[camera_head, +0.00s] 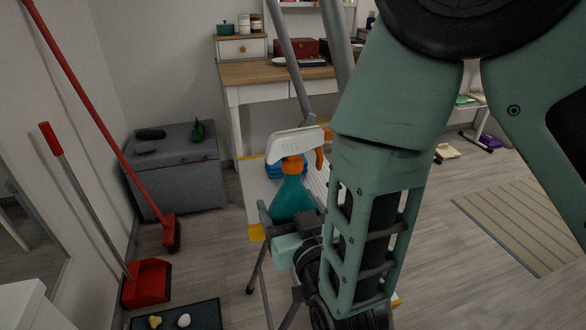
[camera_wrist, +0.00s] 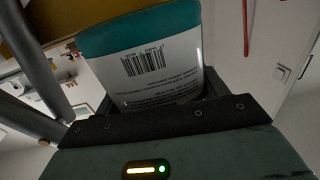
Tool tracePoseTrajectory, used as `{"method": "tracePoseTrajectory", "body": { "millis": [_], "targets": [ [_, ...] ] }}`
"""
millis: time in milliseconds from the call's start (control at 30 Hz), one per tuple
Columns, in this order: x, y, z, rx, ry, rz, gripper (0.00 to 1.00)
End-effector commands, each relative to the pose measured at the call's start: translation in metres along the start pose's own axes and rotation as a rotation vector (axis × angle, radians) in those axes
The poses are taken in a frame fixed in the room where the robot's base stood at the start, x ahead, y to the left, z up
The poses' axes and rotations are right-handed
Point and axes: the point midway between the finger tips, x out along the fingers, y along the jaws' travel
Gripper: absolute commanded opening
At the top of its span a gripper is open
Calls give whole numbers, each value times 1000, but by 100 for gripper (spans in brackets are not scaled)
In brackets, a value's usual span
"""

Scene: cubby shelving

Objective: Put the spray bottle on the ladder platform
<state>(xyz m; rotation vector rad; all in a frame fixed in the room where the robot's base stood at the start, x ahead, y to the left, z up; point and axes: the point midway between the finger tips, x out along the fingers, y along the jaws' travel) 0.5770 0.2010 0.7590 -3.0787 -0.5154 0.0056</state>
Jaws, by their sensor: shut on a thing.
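The spray bottle (camera_head: 291,198) has a teal body, a white head and an orange trigger, and it stands roughly upright in the head view. My gripper (camera_head: 286,226) is shut on its lower body. In the wrist view the bottle (camera_wrist: 150,65) shows its white label with a barcode close to the camera. The ladder platform (camera_head: 256,205) is pale with yellow edges and lies behind and below the bottle in the head view. The bottle and my arm hide much of it. I cannot tell whether the bottle's base touches it.
A blue object (camera_head: 271,169) shows on the platform behind the bottle. Grey ladder rails (camera_head: 290,62) rise behind it. A wooden-topped desk (camera_head: 245,74) is behind, a grey chest (camera_head: 180,177) left. A red broom (camera_head: 101,123) and dustpan (camera_head: 147,283) stand at left. Floor at right is open around a striped mat (camera_head: 525,222).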

Motion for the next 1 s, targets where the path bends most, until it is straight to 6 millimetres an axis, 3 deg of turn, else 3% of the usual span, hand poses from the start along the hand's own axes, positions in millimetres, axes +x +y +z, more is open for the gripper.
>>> {"method": "tracePoseTrajectory", "body": {
  "millis": [300,500,833,1000],
  "targets": [
    [78,0,-14,1,8,2,31],
    [114,0,-19,0,6,1,31],
    [115,21,-19,-2,4,0,31],
    [113,47,-19,-2,5,3,31]
  ]
}}
